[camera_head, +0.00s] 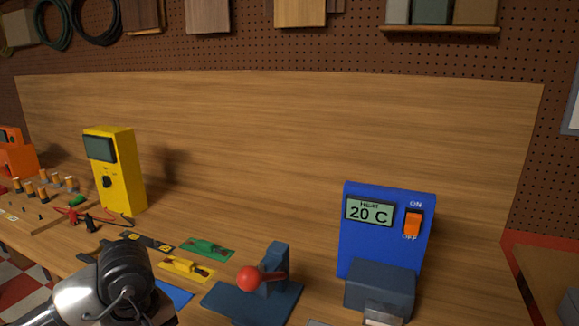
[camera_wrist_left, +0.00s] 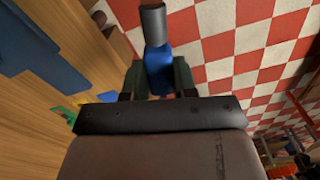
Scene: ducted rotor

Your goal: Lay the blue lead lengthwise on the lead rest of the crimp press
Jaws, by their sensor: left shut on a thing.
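The blue lead (camera_wrist_left: 157,65) shows in the left wrist view as a short blue body with a grey cylindrical end. My left gripper (camera_wrist_left: 160,82) is shut on it, and the lead's grey end points away past the fingertips. In the head view my left wrist is at the bottom left; its fingers and the lead are hidden there. The crimp press (camera_head: 276,275), dark blue with a red ball on its lever, stands to the right of my left wrist, apart from it. I cannot make out its lead rest clearly. My right gripper is in neither view.
A yellow mat (camera_head: 172,262) and a green mat (camera_head: 222,254) hold small parts. A blue mat (camera_head: 178,295) is partly hidden by my wrist. A blue heater (camera_head: 385,225) stands right of the press; a yellow meter (camera_head: 126,170) stands at left. The wrist view shows checkered floor beyond the bench.

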